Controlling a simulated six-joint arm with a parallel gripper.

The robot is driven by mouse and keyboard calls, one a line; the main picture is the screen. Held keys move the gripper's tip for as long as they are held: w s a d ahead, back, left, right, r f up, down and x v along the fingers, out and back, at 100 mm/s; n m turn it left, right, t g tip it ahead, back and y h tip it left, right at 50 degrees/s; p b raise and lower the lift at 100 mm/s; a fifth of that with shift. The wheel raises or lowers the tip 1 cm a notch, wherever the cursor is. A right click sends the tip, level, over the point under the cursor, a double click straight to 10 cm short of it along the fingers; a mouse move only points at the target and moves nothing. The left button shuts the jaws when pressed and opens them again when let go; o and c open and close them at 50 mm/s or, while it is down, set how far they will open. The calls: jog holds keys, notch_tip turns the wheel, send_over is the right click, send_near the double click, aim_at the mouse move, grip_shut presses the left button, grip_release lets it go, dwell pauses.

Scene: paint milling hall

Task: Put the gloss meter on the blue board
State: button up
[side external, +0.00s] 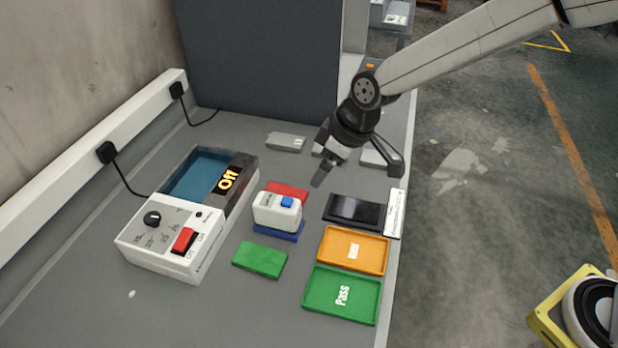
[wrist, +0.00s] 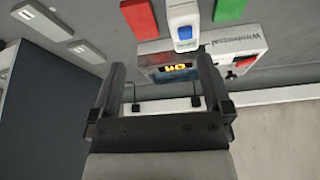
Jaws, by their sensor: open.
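The gloss meter (side external: 268,212) is a small white box with a blue button on top. It sits upright on the blue board (side external: 291,237), whose edge shows under it. The wrist view shows the meter (wrist: 183,14) at the top; the blue board cannot be made out clearly there. My gripper (side external: 322,178) is above the bench, up and to the right of the meter in the side view, apart from it. In the wrist view my gripper (wrist: 162,66) has its two fingers spread, with nothing held between them.
A red board (side external: 288,190) and a green board (side external: 260,260) lie either side of the meter. A white control box (side external: 165,243) showing "Off" stands left. A black panel (side external: 350,210), an orange tray (side external: 335,261) and a green "Pass" tray (side external: 318,308) lie right.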

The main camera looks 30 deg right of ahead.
jog(key=s+d+f+m+h, duration=0.1)
jog(key=s+d+m, duration=0.2)
jog(key=s+d, duration=0.5)
jog(key=s+d+f+m+h, duration=0.1)
jog(key=s+d+m, duration=0.3)
jog(key=s+d, duration=0.4)
jog(key=d+f, duration=0.1)
jog(key=d, duration=0.3)
jog(key=shift+d+f+m+g+h, duration=0.15)
jog(key=shift+d+m+g+h, duration=0.15)
jog(key=shift+d+g+h, duration=0.1)
